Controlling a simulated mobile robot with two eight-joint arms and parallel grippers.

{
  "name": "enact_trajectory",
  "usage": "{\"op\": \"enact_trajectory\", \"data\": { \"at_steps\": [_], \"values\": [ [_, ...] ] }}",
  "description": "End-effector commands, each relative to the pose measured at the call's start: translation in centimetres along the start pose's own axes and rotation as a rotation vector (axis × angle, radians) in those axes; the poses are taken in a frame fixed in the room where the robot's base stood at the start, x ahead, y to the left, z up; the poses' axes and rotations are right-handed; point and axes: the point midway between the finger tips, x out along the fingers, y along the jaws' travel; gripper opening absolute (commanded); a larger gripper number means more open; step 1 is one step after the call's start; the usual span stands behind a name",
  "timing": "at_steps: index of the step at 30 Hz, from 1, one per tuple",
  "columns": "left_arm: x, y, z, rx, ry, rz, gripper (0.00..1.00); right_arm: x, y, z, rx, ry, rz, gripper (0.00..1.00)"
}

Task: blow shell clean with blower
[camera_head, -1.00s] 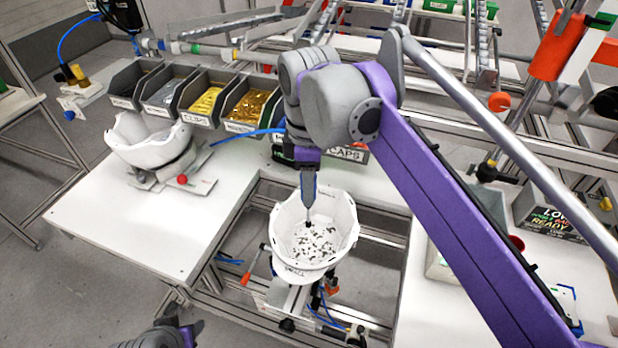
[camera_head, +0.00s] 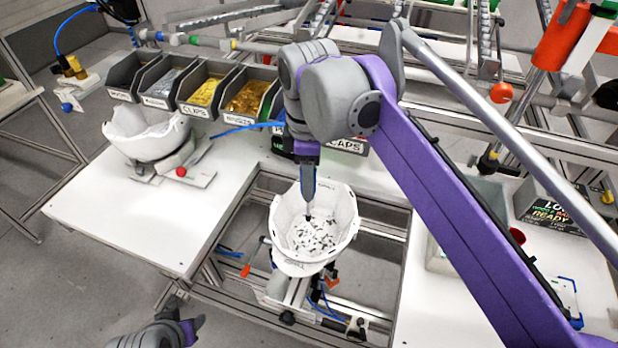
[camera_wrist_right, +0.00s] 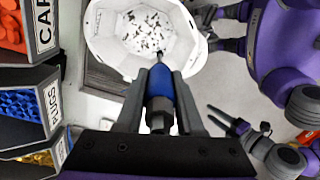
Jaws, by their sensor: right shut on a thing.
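A white helmet shell (camera_head: 285,250) sits open side up in a fixture over the table's cut-out. Many small dark specks lie on its inner floor, and it also shows in the right wrist view (camera_wrist_right: 105,45). My right gripper (camera_head: 308,185) points down over the shell. It is shut on the blower (camera_wrist_right: 160,82), a blue body with a dark nozzle between the fingers. The nozzle tip is inside the shell's outline, above the specks; exact height cannot be told. My left gripper (camera_head: 187,318) is low at the left, empty, its fingers apart.
A second white shell (camera_head: 145,140) rests on a stand at the left of the white table (camera_head: 130,220). Labelled bins (camera_head: 200,92) line the back.

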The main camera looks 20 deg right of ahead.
Motion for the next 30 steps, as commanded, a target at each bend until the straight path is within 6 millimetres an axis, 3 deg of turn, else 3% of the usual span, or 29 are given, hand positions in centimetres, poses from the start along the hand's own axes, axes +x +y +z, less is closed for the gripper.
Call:
{"op": "enact_trajectory", "data": {
  "at_steps": [11, 30],
  "values": [
    [-0.1, 0.0, -0.1, 0.000, 0.001, 0.000, 0.50, 0.0, 0.1, -0.3, 0.000, 0.000, 0.000, 0.00],
    [-0.6, 0.0, -0.7, 0.000, 0.006, 0.000, 0.50, -0.1, 0.7, -2.5, -0.001, 0.000, 0.000, 0.00]
  ]
}}
